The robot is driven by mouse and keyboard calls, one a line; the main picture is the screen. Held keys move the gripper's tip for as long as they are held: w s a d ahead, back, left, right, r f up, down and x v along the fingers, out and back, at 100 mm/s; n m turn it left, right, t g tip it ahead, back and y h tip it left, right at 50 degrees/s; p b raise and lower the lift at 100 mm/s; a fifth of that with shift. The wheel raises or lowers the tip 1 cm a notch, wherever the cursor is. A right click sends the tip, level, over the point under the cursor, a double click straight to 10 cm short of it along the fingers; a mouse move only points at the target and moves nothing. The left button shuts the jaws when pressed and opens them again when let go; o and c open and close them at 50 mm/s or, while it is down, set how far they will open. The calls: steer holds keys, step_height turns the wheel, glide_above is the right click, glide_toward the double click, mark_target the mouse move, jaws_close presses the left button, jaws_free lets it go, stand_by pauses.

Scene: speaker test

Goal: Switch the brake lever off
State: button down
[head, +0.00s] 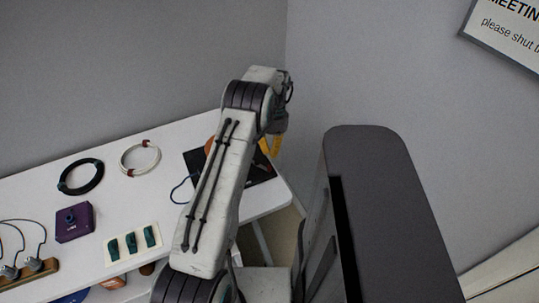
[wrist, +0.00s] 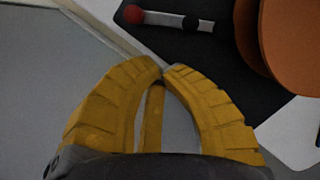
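A light-grey bar with a red round end and a dark round part near its other end, which looks like the brake lever (wrist: 165,18), lies on a black board (wrist: 225,65) at the top of the wrist view. My gripper (wrist: 163,70) has yellow ribbed fingers, and their tips meet with nothing seen between them. The tips are below the bar in the picture and apart from it. A narrow yellow strip shows between the fingers; I cannot tell what it is. In the head view my arm hides most of my gripper (head: 270,146) and the lever.
A large orange round thing (wrist: 292,35) stands on the board, right of the lever. In the head view the white table (head: 110,155) holds a black cable coil (head: 98,178), a white coil (head: 154,159), a purple box (head: 75,222) and a panel of green switches (head: 131,243).

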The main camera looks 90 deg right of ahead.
steer(key=shift+w+a+p, duration=0.15)
steer(key=shift+a+p, duration=0.35)
steer(key=shift+a, duration=0.2)
steer(key=shift+w+a+p, duration=0.1)
steer(key=shift+a+p, duration=0.35)
steer(key=shift+a, duration=0.2)
